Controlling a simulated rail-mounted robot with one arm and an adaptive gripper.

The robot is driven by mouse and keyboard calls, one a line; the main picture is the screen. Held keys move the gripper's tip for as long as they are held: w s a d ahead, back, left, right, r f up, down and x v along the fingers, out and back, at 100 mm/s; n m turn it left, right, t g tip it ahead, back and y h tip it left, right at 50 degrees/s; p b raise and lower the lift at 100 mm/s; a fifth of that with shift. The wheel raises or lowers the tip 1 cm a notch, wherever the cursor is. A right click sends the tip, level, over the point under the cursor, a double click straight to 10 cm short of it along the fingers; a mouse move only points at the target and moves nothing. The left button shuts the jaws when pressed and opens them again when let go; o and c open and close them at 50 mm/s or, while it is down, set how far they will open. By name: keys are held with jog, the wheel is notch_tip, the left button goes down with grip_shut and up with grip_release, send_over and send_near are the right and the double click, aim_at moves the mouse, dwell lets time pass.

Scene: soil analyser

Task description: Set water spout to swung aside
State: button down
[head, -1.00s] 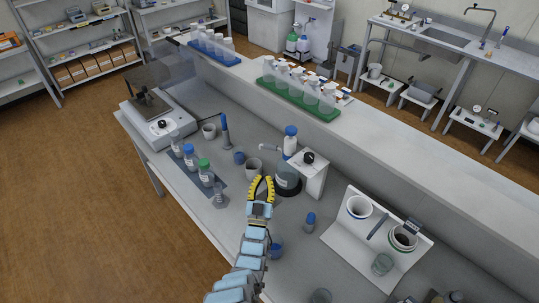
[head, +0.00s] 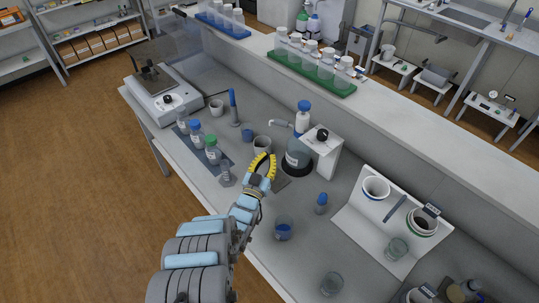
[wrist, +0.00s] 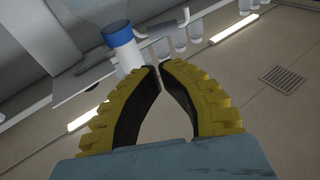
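The water spout (head: 281,123) is a short white arm pointing left from the top of a white bottle with a blue cap (head: 304,106). This stands behind a glass vessel (head: 297,155) beside a white box with a black knob (head: 323,135). My gripper (head: 266,157), with yellow ribbed fingers, is in front of and below the spout, left of the vessel. It looks empty, its fingertips almost meeting. In the wrist view the fingers (wrist: 158,68) bow outward and converge at the tips.
A blue-capped vial (head: 321,203) and a blue beaker (head: 284,230) are to the right and front. A raised shelf (head: 390,130) runs behind.

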aim_at(282, 125)
jog(key=shift+b+x, duration=1.55)
jog(key=shift+x, duration=3.7)
jog(key=shift+w+b, duration=0.25)
jog(key=shift+b, duration=0.05)
jog(key=shift+w+d+r+b, duration=0.1)
jog(key=shift+w+b, duration=0.15)
jog(key=shift+w, duration=0.1)
jog(key=shift+w+d+r+b, duration=0.1)
jog(key=shift+w+r+b, duration=0.1)
jog(key=shift+w, duration=0.1)
jog(key=shift+w+f+b, duration=0.1)
jog(key=shift+w+b, duration=0.05)
jog(key=shift+b, duration=0.2)
